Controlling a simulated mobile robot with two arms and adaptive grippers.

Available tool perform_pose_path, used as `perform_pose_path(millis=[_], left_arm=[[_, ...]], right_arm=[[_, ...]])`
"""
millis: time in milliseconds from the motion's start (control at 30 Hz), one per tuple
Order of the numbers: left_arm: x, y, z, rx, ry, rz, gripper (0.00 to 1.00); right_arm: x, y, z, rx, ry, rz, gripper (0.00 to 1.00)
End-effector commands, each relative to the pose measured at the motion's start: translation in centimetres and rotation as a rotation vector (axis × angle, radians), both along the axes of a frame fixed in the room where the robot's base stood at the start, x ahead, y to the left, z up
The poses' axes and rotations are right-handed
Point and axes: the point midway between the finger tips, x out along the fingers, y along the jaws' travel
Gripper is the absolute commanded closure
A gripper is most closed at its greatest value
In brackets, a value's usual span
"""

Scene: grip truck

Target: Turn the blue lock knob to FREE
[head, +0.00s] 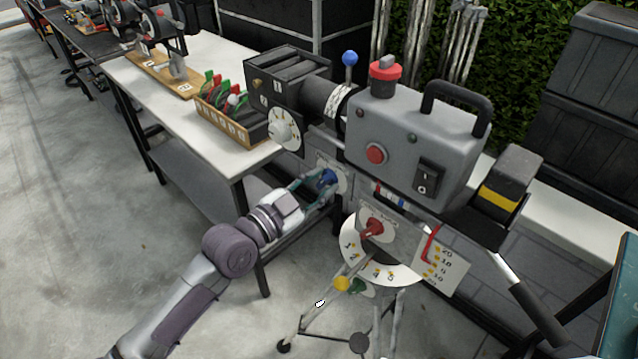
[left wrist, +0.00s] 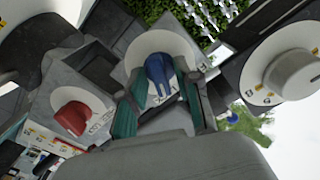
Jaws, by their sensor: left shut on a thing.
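The blue lock knob (head: 328,178) sits on a white round plate on the front of the grey machine, below its dark cylinder. My left gripper (head: 314,188) reaches it from the lower left and is shut on it. In the left wrist view the blue knob (left wrist: 160,74) lies between the two teal fingers (left wrist: 160,110), one on each side. Its narrow end points down in that picture. Small lettering beside it is too small and partly covered to read. My right gripper is not in view.
A red knob (head: 373,229) with a white dial is right of and below my left gripper. A white knob (head: 280,130) is above left. The white table (head: 213,150) carries a wooden rack (head: 225,122). Tripod legs (head: 315,318) stand below. The floor at left is clear.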

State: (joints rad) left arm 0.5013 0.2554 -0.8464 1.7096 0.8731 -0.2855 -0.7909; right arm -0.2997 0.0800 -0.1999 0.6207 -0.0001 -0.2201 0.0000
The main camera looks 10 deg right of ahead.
Motion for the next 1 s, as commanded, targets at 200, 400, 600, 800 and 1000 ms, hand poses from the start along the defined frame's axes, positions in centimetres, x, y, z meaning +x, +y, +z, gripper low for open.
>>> perform_pose_path(millis=[200, 400, 600, 800, 1000], left_arm=[[-0.01, 0.0, -0.03, -0.067, 0.102, 0.0, 1.0], [0.0, -0.01, 0.0, -0.165, 0.248, 0.0, 1.0], [0.03, -0.01, 0.05, -0.272, 0.408, 0.0, 1.0], [0.05, 0.01, 0.06, -0.372, 0.561, 0.0, 1.0], [0.07, 0.05, 0.02, -0.457, 0.689, 0.0, 1.0]], right_arm=[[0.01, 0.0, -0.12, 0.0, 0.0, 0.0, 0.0], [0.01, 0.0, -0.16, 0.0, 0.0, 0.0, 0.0], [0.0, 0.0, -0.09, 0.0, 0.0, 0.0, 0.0], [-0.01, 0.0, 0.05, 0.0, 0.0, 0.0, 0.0], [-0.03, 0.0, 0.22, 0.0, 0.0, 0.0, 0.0]])
